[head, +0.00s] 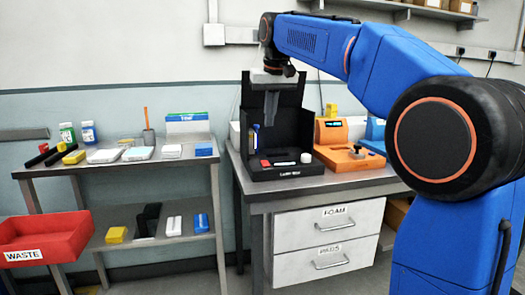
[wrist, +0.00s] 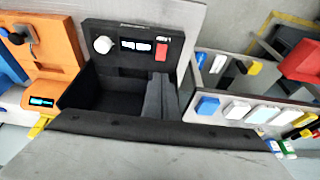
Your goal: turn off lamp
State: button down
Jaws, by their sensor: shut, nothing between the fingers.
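The lamp appears to be the black open-fronted box (head: 284,174) on the right bench, with small white lettering on its front edge. A red switch (head: 265,163) sits at its front left and a round white knob (head: 306,158) at its front right. The wrist view sees the box reversed, with the red switch (wrist: 162,50) right of the white knob (wrist: 103,45). My gripper (head: 271,117) points down, shut and empty, inside the upper part of the box, above and behind the switch. Its grey fingers (wrist: 160,80) show in the wrist view. Whether the lamp is lit is unclear.
An orange device (head: 350,158) with a lit display stands right of the box. The steel table (head: 130,162) at left holds bottles, pads and packets. A red WASTE bin (head: 45,238) is at far left. Drawers (head: 327,240) sit below the bench.

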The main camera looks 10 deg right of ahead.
jog(key=shift+w+r, duration=0.1)
jog(key=shift+w, duration=0.3)
send_over(266, 163)
notch_tip(266, 163, down, 12)
jog(key=shift+a, duration=0.1)
jog(key=shift+w+f, duration=0.1)
jog(key=shift+f, duration=0.6)
jog(key=shift+f, duration=0.2)
jog(key=shift+s+f, duration=0.1)
jog(key=shift+s, duration=0.7)
